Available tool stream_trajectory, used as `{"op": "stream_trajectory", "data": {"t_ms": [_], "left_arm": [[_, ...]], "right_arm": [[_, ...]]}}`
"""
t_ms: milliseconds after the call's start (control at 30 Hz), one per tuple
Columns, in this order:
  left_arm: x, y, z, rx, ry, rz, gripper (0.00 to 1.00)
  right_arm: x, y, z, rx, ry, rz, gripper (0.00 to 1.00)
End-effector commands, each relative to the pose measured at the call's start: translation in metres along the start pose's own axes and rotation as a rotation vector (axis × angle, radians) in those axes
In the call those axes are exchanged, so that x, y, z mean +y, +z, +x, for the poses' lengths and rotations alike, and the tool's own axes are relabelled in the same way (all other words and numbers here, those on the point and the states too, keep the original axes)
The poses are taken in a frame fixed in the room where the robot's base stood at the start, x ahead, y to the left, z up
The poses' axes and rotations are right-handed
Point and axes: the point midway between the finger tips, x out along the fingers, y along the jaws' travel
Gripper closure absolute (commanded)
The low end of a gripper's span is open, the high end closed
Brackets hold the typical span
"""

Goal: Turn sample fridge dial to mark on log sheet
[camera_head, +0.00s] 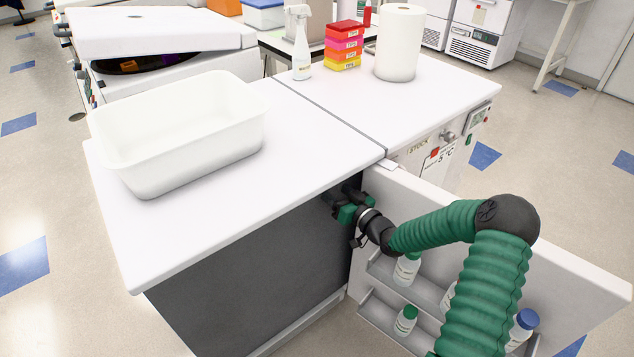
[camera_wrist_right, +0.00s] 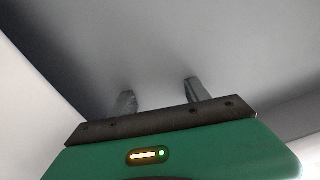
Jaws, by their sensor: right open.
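A fridge under the near white counter (camera_head: 215,180) stands with its white door (camera_head: 575,262) swung open; its inside looks dark grey. My right gripper (camera_head: 345,205) is at the open front, beside the door's hinge side. In the wrist view its two fingers (camera_wrist_right: 158,97) are apart and empty, facing a plain grey surface. No dial shows in the wrist view. A second unit to the right bears a "STOCK" label, a grey knob (camera_head: 447,136) and a white sheet (camera_head: 437,163) reading what looks like 5 °C. I cannot make out a sample label. My left gripper is out of view.
Door shelves (camera_head: 428,290) hold several bottles, including green-capped ones (camera_head: 405,320) and a blue-capped one (camera_head: 522,328), close to my right arm.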

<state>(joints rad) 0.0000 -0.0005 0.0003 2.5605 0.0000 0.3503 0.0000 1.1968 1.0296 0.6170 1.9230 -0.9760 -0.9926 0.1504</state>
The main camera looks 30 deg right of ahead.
Motion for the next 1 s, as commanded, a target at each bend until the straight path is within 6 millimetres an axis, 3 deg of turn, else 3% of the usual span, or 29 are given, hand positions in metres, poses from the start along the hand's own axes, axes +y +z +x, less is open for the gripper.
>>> {"op": "stream_trajectory", "data": {"t_ms": [100, 233, 567, 1000], "left_arm": [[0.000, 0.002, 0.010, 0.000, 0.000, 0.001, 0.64], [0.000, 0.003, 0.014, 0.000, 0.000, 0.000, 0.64], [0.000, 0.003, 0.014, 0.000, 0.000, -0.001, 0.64], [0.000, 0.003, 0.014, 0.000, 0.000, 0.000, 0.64]], "right_arm": [[-0.004, 0.002, 0.028, 0.001, -0.003, -0.004, 0.46], [-0.006, 0.000, 0.046, -0.001, -0.002, -0.008, 0.46], [-0.003, -0.001, 0.052, -0.002, -0.001, -0.002, 0.46], [-0.003, -0.001, 0.052, -0.001, 0.001, -0.005, 1.00]]}}
